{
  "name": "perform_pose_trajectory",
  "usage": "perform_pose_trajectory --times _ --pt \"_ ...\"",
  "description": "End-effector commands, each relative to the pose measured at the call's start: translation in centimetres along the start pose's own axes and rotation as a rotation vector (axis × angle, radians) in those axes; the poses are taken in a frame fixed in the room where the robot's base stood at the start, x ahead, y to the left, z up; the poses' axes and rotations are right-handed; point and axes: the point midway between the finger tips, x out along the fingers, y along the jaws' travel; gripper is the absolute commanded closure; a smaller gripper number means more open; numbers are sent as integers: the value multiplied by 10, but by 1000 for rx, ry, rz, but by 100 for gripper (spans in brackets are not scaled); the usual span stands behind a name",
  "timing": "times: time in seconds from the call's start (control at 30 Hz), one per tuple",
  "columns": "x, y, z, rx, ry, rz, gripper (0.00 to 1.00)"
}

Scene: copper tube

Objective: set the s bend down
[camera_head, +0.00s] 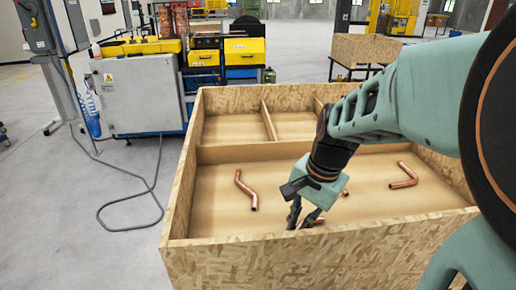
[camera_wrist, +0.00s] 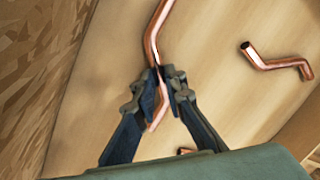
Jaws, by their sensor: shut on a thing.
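My gripper (camera_head: 305,222) reaches down into the near part of a wooden crate, close to its front wall. Its fingers (camera_wrist: 165,84) are shut on a copper tube, the s bend (camera_wrist: 153,35), which shows above and below the fingers in the wrist view. In the head view only a short piece of the s bend (camera_head: 318,222) shows by the fingertips; the front wall and the fingers hide the rest. It is low, near the crate floor. I cannot tell whether it touches the floor.
The crate (camera_head: 330,244) has a divider (camera_head: 240,153) and smaller compartments behind it. A bent tube (camera_head: 245,190) lies left of my gripper, another (camera_head: 404,177) lies right, and one (camera_head: 346,191) is mostly hidden behind my gripper. Bare floor lies between them.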

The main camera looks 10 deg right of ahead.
Motion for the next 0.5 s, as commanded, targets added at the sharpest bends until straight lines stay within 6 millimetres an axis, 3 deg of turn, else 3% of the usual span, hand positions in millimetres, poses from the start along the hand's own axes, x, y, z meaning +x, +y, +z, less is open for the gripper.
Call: perform_pose_trajectory --times 0.17,0.2,0.33,0.5 --pt "3 0 0 0 0 0 100" --pt "2 0 0 0 0 0 87" --pt "2 0 0 0 0 0 73" --pt "2 0 0 0 0 0 72"
